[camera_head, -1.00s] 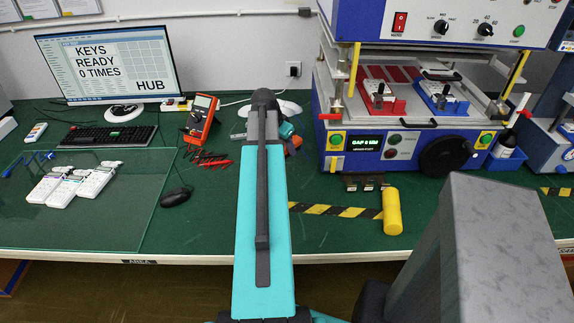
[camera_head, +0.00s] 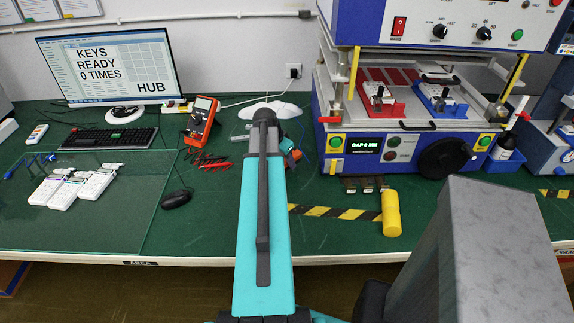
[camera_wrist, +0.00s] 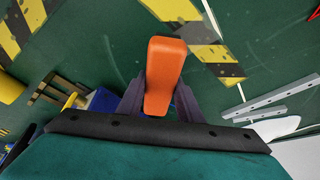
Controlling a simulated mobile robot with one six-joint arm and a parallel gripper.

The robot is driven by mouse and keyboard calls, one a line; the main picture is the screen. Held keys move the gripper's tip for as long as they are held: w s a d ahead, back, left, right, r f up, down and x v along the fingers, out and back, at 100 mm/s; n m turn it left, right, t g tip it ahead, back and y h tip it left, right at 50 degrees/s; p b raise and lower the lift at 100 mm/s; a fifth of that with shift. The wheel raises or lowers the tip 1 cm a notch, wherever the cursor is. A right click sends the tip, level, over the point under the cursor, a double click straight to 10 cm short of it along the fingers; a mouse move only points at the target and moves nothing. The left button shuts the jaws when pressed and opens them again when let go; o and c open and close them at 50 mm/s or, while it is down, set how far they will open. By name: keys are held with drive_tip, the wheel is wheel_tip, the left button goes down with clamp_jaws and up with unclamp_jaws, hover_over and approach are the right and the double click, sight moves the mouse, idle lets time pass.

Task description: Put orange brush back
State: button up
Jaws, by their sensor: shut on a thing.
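The orange brush (camera_wrist: 165,65) stands out in the middle of the wrist view, with its rounded orange end toward the camera. My gripper (camera_wrist: 162,98) is shut on it, one dark finger on each side. The brush's far end and any bristles are hidden. In the head view my teal arm covers most of the gripper. Only a small orange patch (camera_head: 296,154) shows just right of the arm, over the green bench. I cannot tell how high the brush is above the bench.
A yellow-headed mallet (camera_head: 391,213) lies at the striped tape (camera_head: 335,211). The blue press (camera_head: 328,150) stands to the right. A red multimeter (camera_head: 201,118), a black mouse (camera_head: 177,199) and several white handsets (camera_head: 96,184) are left.

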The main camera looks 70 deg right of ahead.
sight(286, 166)
drive_tip(key=shift+f+p, duration=0.3)
drive_tip(key=shift+f, duration=1.35)
drive_tip(key=shift+f, duration=0.15)
drive_tip(key=o, duration=1.1)
drive_tip(key=shift+b+v, duration=0.95)
drive_tip(key=shift+v, duration=5.25)
drive_tip(key=shift+d, duration=0.1)
drive_tip(key=shift+s, duration=0.1)
